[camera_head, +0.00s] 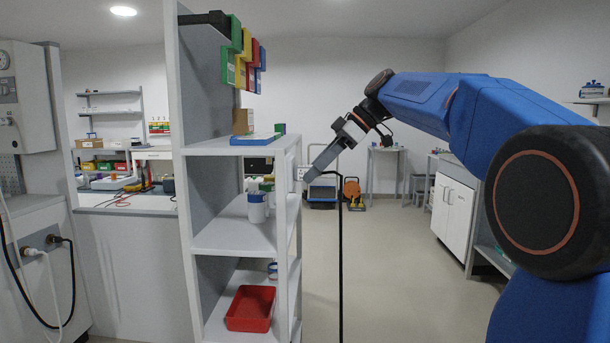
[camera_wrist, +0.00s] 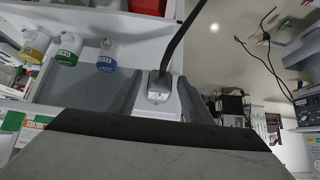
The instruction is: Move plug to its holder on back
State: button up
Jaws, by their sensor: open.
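My gripper (camera_head: 312,176) is beside the right-hand upright of the white shelf unit, at about the height of its middle shelf. In the wrist view its dark fingers (camera_wrist: 158,98) stand open on either side of a grey-white plug (camera_wrist: 158,90). The plug sits against a pale upright surface, and whether it is seated in a holder there cannot be told. A thick black cable (camera_wrist: 178,45) leads from the plug; in the head view the cable (camera_head: 341,260) hangs straight down below my gripper. The plug itself is hidden behind the gripper in the head view.
The shelf unit (camera_head: 184,200) holds bottles (camera_head: 257,208) and a red bin (camera_head: 250,309). At left, a white plug (camera_head: 32,252) and a black plug (camera_head: 56,239) sit in a panel. Free floor lies to the right, with a white cabinet (camera_head: 450,210) beyond.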

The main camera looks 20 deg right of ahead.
jog(key=shift+c, duration=0.6)
grip_shut()
jog(key=shift+d, duration=0.25)
jog(key=shift+s+d, duration=0.25)
jog(key=shift+d, duration=0.5)
jog(key=shift+s+d, duration=0.3)
jog(key=shift+d, duration=0.4)
jog(key=shift+s+d, duration=0.25)
jog(key=shift+d, duration=0.5)
